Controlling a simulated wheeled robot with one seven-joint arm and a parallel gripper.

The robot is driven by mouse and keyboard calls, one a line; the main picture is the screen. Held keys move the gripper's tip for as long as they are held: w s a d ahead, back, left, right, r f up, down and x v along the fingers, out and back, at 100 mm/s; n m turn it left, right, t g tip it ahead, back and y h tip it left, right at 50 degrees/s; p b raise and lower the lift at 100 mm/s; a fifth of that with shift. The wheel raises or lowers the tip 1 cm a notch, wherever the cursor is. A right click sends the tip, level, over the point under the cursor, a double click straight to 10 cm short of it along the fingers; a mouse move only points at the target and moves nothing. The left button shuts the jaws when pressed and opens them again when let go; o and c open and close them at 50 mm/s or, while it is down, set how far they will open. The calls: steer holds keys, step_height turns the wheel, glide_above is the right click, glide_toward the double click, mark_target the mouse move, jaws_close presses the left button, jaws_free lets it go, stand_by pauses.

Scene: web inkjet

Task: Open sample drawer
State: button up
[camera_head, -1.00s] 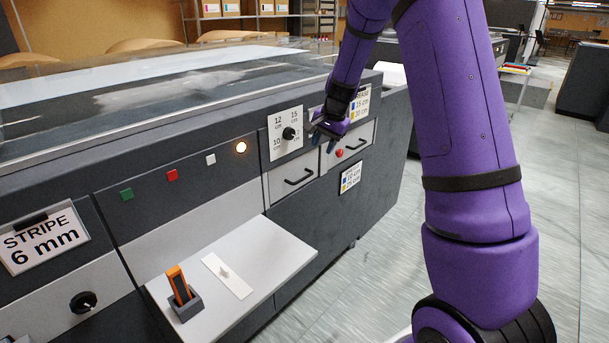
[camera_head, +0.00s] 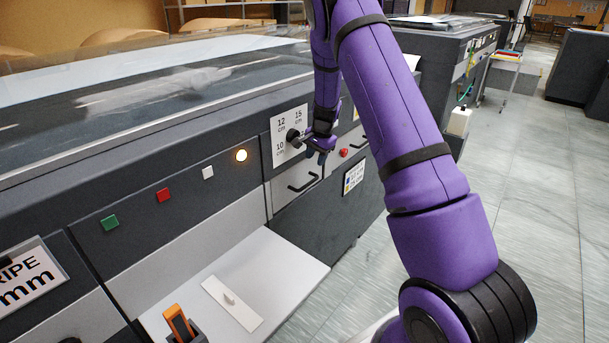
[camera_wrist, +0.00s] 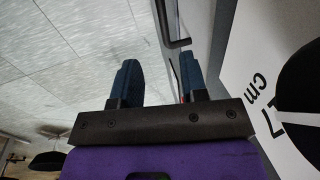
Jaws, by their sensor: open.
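Two light-grey drawer fronts with black bar handles sit in the dark machine's side. The left drawer (camera_head: 290,192) shows its handle (camera_head: 302,182) clearly. The right drawer (camera_head: 350,140) is partly hidden by my arm. Both look shut, and I cannot read which is the sample drawer. My gripper (camera_head: 319,155) is open and empty, just right of the dial and in front of the upper drawer area. In the wrist view my gripper (camera_wrist: 160,78) has its blue fingers apart, with a black handle (camera_wrist: 175,43) beyond them, close to the right finger.
A black dial (camera_head: 293,137) on a white cm-marked plate is close beside my gripper. A red button (camera_head: 344,152) is on the right drawer's side.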

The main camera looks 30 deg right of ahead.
mark_target(310, 182)
steer(key=f, duration=0.3)
steer(key=w+f, duration=0.1)
steer(key=f, duration=0.3)
steer(key=w+f, duration=0.1)
steer(key=f, duration=0.2)
steer(key=shift+w+a+f, duration=0.25)
steer(key=shift+a+f, duration=0.1)
steer(key=shift+c, duration=0.2)
jaws_close()
